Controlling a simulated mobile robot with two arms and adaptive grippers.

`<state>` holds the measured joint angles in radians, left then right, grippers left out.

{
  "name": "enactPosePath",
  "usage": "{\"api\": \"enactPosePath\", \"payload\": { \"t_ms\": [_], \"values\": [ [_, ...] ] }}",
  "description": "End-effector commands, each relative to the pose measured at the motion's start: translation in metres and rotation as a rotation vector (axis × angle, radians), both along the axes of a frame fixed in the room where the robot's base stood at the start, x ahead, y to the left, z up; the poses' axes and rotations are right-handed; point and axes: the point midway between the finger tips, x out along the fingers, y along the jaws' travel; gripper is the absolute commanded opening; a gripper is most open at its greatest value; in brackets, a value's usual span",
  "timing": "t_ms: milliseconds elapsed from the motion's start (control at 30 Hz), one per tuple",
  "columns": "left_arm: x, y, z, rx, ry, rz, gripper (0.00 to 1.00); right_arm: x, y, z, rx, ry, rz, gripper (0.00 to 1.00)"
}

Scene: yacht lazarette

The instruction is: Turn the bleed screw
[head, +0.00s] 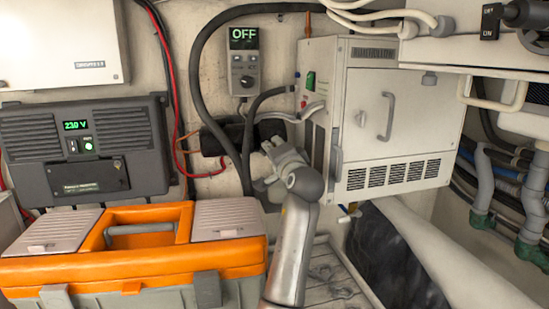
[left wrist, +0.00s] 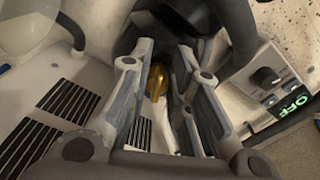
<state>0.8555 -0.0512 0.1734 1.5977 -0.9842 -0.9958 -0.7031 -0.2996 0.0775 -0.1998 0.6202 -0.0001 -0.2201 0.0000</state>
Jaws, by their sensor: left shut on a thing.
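In the left wrist view, a brass-coloured piece that looks like the bleed screw (left wrist: 157,80) shows between the fingers of my left gripper (left wrist: 160,75). The fingers are shut on it. Its far end is hidden and I cannot tell its turn angle. In the head view my left gripper (head: 272,150) reaches up to the left side of the white cabinet (head: 385,115), by the black hoses, and hides the screw. My right gripper does not show.
A control panel (head: 244,62) reading OFF is on the wall above. Black hoses (head: 197,75) run close to the gripper. An orange toolbox (head: 130,262) stands at lower left. A grey power unit (head: 85,150) reading 23.0 V is behind it. Pipes (head: 482,185) line the right.

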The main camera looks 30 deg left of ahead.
Motion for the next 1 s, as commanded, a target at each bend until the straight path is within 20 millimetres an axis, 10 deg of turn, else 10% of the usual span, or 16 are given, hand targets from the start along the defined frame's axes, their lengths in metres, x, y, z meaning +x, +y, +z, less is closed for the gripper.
{"api": "enactPosePath", "payload": {
  "t_ms": [1000],
  "values": [
    [0.008, -0.007, -0.015, -0.612, -0.701, 0.002, 0.00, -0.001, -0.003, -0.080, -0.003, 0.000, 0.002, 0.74]
  ]
}}
